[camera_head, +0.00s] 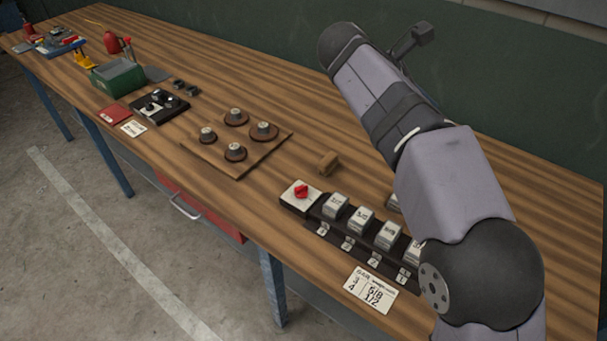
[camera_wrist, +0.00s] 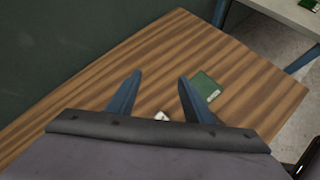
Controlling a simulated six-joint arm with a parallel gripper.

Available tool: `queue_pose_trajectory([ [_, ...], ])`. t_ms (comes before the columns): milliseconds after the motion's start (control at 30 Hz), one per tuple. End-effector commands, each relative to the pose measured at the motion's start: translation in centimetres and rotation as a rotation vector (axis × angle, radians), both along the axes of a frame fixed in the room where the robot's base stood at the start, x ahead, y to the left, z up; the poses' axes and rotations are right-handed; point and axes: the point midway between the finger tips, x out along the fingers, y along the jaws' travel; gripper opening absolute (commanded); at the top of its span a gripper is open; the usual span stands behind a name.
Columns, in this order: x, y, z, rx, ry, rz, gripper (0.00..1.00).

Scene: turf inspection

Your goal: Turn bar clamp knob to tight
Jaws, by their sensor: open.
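A red knob (camera_head: 301,191) sits on a small white-topped box near the front edge of the bench. Several round dark knobs (camera_head: 235,117) stand on a square wooden board to its left. A black box (camera_head: 158,105) with small knobs lies farther left. I cannot tell which of these is the bar clamp knob, and no tight mark is readable. My gripper (camera_wrist: 159,76) shows in the wrist view with two blue fingers apart and nothing between their tips. It is over the wooden bench, with no knob near the fingers. In the head view my arm hides its fingers.
A rack of several white blocks (camera_head: 360,220) stands right of the red knob, with a printed card (camera_head: 371,292) in front. A small wooden block (camera_head: 328,163) lies behind. A green bin (camera_head: 118,76) is far left. A green flat item (camera_wrist: 204,86) lies on the bench beyond my fingers.

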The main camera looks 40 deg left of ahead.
Motion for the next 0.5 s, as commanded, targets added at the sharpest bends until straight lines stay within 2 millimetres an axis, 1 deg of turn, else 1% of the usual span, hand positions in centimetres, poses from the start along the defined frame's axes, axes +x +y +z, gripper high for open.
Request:
queue_pose_trajectory([
  [67, -1.7, 1.2, -2.7, 0.143, 0.089, -0.009, 0.47],
  [100, -2.9, 2.2, -4.5, 0.221, 0.136, -0.020, 0.47],
  [167, -4.8, 3.9, -6.9, 0.340, 0.205, -0.050, 0.47],
  [200, -6.1, 5.2, -8.6, 0.420, 0.252, -0.081, 0.47],
  [267, -8.2, 7.1, -11.0, 0.539, 0.324, -0.146, 0.47],
  [300, -9.6, 8.4, -12.5, 0.617, 0.369, -0.200, 0.47],
  [367, -11.5, 10.4, -14.1, 0.739, 0.429, -0.298, 0.47],
  [400, -12.6, 11.8, -14.8, 0.820, 0.462, -0.371, 0.47],
  [467, -13.8, 13.9, -15.3, 0.945, 0.501, -0.489, 0.47],
  [500, -14.2, 15.3, -15.1, 1.027, 0.514, -0.566, 0.47],
])
